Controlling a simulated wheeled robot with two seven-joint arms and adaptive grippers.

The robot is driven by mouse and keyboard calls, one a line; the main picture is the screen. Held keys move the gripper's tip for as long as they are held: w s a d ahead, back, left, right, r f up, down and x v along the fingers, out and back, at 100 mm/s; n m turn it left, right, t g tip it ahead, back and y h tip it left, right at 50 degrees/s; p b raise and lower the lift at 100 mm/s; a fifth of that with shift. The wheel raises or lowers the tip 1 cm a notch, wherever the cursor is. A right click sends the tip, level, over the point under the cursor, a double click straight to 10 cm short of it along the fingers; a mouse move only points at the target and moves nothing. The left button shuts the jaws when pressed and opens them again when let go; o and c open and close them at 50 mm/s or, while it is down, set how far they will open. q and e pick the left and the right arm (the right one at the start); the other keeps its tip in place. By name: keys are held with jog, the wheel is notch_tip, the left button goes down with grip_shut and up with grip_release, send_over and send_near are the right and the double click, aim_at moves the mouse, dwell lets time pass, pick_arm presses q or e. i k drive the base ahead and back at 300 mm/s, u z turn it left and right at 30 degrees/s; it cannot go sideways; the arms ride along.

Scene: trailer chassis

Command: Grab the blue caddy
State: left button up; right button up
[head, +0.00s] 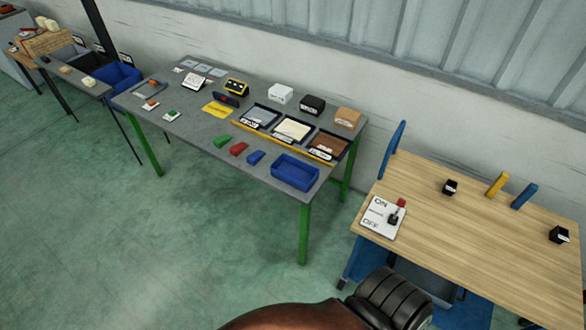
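A blue open-topped caddy (295,173) stands at the front right corner of the grey table. It is upright and looks empty. A second blue open container (117,76) sits at the far left, on the end of another bench; I cannot tell from its look alone which of the two the task names. Neither of my grippers shows in the head view, so nothing is seen touching either container.
The grey table (190,126) has green legs and carries small coloured blocks, cards, shallow trays and boxes. A green, a red and a blue block (256,157) lie left of the caddy. A wooden table (480,240) with an ON/OFF panel (382,217) stands right. Green floor is clear at left.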

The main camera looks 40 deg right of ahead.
aim_at(302, 176)
jog(key=z, duration=0.65)
jog(key=i, duration=0.9)
jog(key=z, duration=0.8)
